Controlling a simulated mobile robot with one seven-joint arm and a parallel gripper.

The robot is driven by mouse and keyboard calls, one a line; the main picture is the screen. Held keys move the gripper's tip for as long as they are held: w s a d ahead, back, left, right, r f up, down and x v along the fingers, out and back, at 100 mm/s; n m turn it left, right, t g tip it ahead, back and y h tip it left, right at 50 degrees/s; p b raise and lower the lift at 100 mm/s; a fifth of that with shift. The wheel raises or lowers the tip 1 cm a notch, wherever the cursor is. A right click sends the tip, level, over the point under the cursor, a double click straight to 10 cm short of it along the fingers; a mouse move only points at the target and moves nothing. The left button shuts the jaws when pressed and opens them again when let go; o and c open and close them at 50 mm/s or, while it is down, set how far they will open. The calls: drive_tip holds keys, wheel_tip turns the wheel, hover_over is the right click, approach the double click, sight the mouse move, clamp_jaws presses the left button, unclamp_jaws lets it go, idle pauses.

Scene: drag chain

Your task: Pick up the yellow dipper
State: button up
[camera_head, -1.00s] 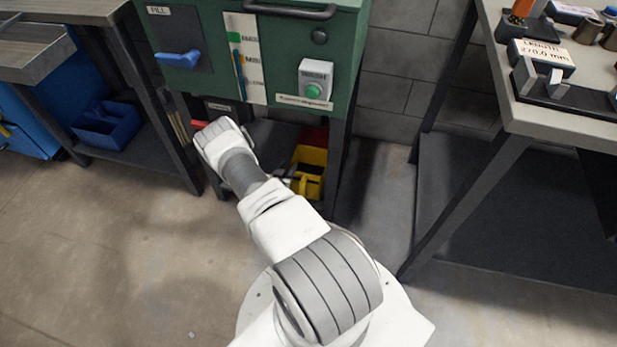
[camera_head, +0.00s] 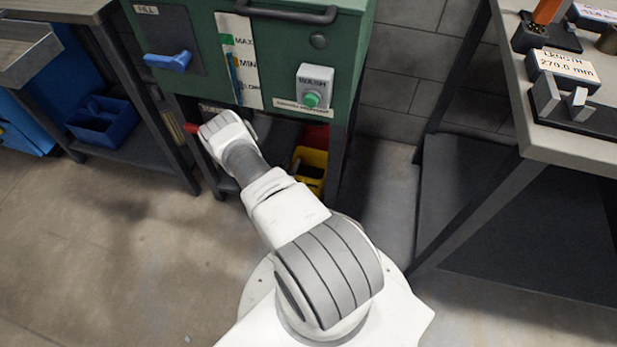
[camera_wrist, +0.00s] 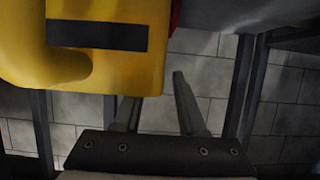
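A yellow container-like thing (camera_head: 311,160) sits low under the green machine, with a dark inside and red behind it. I cannot tell whether it is the dipper or a bin holding it. In the wrist view a large yellow body (camera_wrist: 100,75) with a black rectangle on its face fills the upper left, very close. My gripper (camera_wrist: 158,92) shows there with its two fingers apart and nothing between them. The left finger is just below the yellow body; contact cannot be told. In the head view my arm hides the gripper.
The green machine (camera_head: 275,60) with a blue lever (camera_head: 168,61) and a green button (camera_head: 311,99) stands above. Its legs flank the low space. A blue bin (camera_head: 103,121) is on the left bench's shelf. A workbench (camera_head: 580,148) stands right. Open floor lies front left.

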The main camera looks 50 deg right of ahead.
drive_tip(key=shift+c, duration=0.3)
clamp_jaws()
idle(1.1)
drive_tip(key=shift+r, duration=0.1)
